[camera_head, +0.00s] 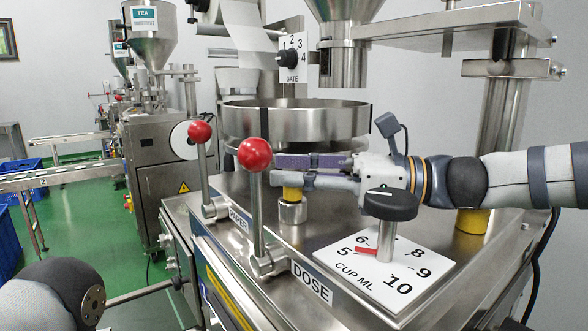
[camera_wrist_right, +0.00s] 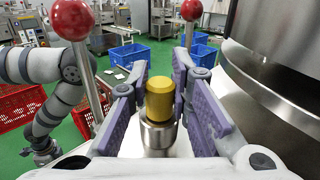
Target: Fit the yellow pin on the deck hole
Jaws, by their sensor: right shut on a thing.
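The yellow pin (camera_head: 291,193) stands upright directly above a short steel collar (camera_head: 291,213) on the machine deck. In the right wrist view the pin (camera_wrist_right: 159,100) is between my finger pads, with the steel collar (camera_wrist_right: 158,138) just below it. My right gripper (camera_head: 280,171) reaches in from the right and is shut on the pin. The fingers hide part of the pin in the head view. I cannot tell how deep it sits; no open hole shows. My left arm shows at the lower left, its gripper out of view.
Two red-knobbed levers (camera_head: 255,155) (camera_head: 200,132) stand left of the pin. The dial knob (camera_head: 391,205) on its white CUP ML plate (camera_head: 395,285) is just in front of my right wrist. A round steel pan (camera_head: 295,120) is behind the fingers.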

